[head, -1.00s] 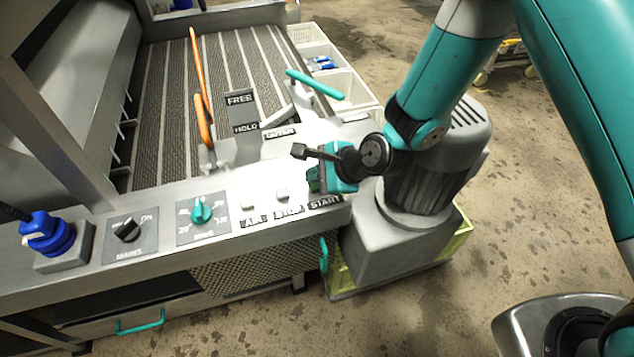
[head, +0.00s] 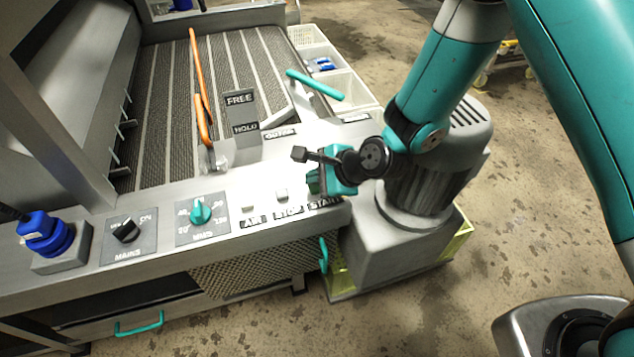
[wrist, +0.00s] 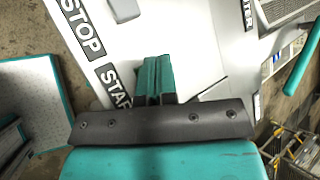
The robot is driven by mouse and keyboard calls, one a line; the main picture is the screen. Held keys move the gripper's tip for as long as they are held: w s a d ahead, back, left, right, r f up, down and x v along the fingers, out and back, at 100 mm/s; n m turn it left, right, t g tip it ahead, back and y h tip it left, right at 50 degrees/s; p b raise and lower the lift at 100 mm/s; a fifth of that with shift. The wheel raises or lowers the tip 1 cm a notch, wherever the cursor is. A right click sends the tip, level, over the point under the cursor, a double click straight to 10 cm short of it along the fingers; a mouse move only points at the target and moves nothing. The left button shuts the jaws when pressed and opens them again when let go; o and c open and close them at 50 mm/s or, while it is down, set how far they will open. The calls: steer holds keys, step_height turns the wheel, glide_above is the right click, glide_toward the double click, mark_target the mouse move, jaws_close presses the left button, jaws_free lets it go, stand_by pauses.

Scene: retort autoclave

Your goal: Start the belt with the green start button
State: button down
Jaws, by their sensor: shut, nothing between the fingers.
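My gripper (head: 316,182) is over the right end of the white control panel (head: 232,200), at the START label (head: 325,204). Its green fingers are together and empty; they also show in the wrist view (wrist: 154,78), beside the START label (wrist: 113,86). The green start button cannot be told apart from the fingers in the head view and is hidden behind them in the wrist view. Whether the fingertips touch it cannot be seen. The striped belt (head: 160,95) lies behind the panel.
Left of START are a pale stop button (head: 282,193) and an air button (head: 247,206). Further left are a green dial (head: 200,212), the mains switch (head: 126,230) and a blue plug (head: 45,234). Orange (head: 203,120) and teal (head: 314,84) levers rise behind. White crates (head: 345,90) stand right of the belt.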

mark_target(316, 187)
steer(key=shift+f, duration=0.15)
stand_by(0.3)
steer(key=shift+r+p, duration=0.8)
steer(key=shift+r, duration=0.15)
step_height(316, 187, up, 5)
steer(key=p, duration=0.4)
stand_by(0.4)
